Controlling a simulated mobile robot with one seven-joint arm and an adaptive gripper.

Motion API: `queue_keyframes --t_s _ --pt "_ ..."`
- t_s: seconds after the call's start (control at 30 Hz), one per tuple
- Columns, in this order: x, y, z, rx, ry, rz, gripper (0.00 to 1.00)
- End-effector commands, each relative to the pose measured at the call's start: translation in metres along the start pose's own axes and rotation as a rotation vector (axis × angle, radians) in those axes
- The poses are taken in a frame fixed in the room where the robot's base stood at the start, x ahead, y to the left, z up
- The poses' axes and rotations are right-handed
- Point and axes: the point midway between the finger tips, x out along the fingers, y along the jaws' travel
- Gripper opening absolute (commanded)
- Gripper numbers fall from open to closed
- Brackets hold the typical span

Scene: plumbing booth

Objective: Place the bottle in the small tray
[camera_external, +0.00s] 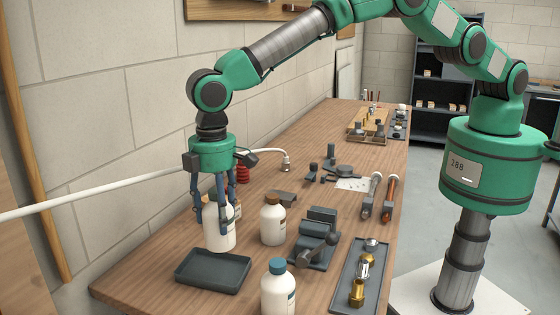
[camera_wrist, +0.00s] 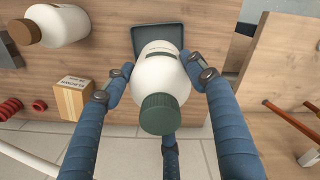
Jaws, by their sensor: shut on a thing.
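My gripper (camera_external: 212,212) points down and is shut on a white bottle (camera_external: 219,236), which stays upright between the fingers. In the wrist view, the fingers (camera_wrist: 163,78) close around the sides of the bottle (camera_wrist: 160,72), and its dark green cap (camera_wrist: 160,114) faces the camera. The small dark tray (camera_external: 212,282) lies empty on the bench, just in front of the held bottle in the external view. It also shows in the wrist view (camera_wrist: 146,34), partly hidden behind the bottle. I cannot tell whether the bottle's base touches the bench.
A brown-capped bottle (camera_external: 272,224) and a blue-capped bottle (camera_external: 278,293) stand right of the tray. A dark vise (camera_external: 316,240) and a long tray of fittings (camera_external: 343,292) lie farther right. A small box (camera_wrist: 73,97) and a white pipe (camera_external: 110,195) are near my gripper.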

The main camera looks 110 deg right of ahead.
Motion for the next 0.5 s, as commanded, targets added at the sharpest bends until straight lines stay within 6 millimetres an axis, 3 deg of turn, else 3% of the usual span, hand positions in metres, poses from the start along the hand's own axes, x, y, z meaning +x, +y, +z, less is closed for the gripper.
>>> queue_keyframes --t_s 0.5 --pt "0.056 0.0 0.0 0.0 0.0 0.0 0.14"
